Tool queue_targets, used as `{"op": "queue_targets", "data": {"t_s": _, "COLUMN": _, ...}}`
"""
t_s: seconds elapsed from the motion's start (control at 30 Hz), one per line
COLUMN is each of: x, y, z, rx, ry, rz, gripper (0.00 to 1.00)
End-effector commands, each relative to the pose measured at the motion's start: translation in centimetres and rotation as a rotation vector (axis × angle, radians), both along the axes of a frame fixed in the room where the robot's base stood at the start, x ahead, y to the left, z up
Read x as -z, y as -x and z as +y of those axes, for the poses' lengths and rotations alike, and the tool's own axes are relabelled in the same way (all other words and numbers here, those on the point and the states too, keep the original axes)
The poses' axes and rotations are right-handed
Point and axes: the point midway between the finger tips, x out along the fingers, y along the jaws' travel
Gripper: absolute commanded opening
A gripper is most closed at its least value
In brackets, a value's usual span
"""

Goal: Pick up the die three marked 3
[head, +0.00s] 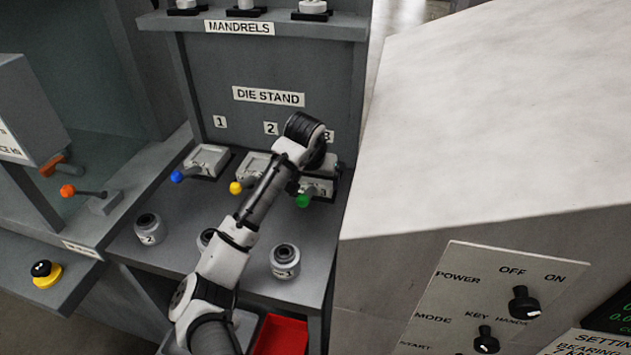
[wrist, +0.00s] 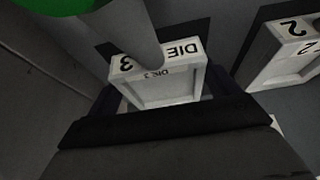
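The die three is a pale block lettered DIE 3 (wrist: 165,92) in the wrist view, with a grey handle and a green knob (wrist: 50,5). In the head view its green knob (head: 303,200) and part of the die (head: 322,187) show at the right of the die stand, partly hidden by my arm. My gripper (wrist: 160,100) is at this die, its dark fingers on either side of the block. I cannot tell whether they touch it. In the head view the fingers are mostly hidden behind my wrist.
The dies with the yellow knob (head: 235,187) and blue knob (head: 177,176) stand to the left. A large pale cabinet (head: 500,110) rises close on the right.

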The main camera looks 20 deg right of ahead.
Motion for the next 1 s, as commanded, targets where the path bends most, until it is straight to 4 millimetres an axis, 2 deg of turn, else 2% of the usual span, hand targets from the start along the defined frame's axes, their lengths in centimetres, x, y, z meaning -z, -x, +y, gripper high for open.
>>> {"op": "queue_targets", "data": {"t_s": 0.03, "x": 0.0, "y": 0.0, "z": 0.0, "rx": 0.0, "ry": 0.0, "rz": 0.0, "gripper": 0.75}}
{"op": "queue_targets", "data": {"t_s": 0.33, "x": -0.1, "y": 0.0, "z": 0.0, "rx": 0.0, "ry": 0.001, "rz": -0.001, "gripper": 0.36}}
{"op": "queue_targets", "data": {"t_s": 0.77, "x": -1.1, "y": -0.1, "z": -0.1, "rx": 0.001, "ry": 0.002, "rz": -0.006, "gripper": 0.36}}
{"op": "queue_targets", "data": {"t_s": 0.87, "x": -2.2, "y": -0.1, "z": -0.1, "rx": 0.001, "ry": 0.003, "rz": -0.007, "gripper": 0.36}}
{"op": "queue_targets", "data": {"t_s": 1.0, "x": -4.7, "y": -0.1, "z": -0.1, "rx": 0.001, "ry": 0.003, "rz": -0.009, "gripper": 0.36}}
